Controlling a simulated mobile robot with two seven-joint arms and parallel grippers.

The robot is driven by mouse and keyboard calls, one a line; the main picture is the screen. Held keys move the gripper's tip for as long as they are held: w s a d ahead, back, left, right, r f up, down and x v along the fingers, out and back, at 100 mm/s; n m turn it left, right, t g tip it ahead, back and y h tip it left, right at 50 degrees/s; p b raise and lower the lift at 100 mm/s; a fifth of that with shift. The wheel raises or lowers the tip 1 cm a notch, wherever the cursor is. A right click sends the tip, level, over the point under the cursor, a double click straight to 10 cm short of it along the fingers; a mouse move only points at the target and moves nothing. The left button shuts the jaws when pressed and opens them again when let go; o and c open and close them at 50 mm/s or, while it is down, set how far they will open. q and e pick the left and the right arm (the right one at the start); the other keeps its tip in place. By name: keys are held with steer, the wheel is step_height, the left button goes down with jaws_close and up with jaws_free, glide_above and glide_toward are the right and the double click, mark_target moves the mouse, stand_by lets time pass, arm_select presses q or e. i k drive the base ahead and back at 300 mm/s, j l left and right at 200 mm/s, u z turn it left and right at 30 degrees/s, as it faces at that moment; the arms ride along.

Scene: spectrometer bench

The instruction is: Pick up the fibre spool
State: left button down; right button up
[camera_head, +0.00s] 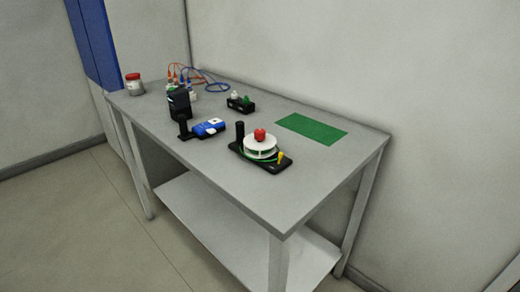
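The fibre spool (260,149) is a white reel with a red knob on top. It sits on a black base plate (273,168) near the front middle of the grey table. A black post stands on the plate to the left of the spool. A green fibre runs around the spool's lower part, and a small yellow piece is at the plate's right end. Neither of my grippers is in view.
A blue device (208,128) and a black stand (180,110) are left of the spool. A black block (241,104) with white and green pieces is behind. A red-lidded jar (134,84) is far left. A green mat (311,129) lies right; the table's right end is clear.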

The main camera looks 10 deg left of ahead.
mark_target(269, 161)
steer(key=i+j+z, duration=0.2)
steer(key=j, duration=0.2)
steer(key=i+j+z, duration=0.15)
steer(key=j, duration=0.25)
steer(key=j+z, duration=0.2)
steer(key=j, duration=0.2)
steer(key=i+j+z, duration=0.15)
steer(key=j, duration=0.3)
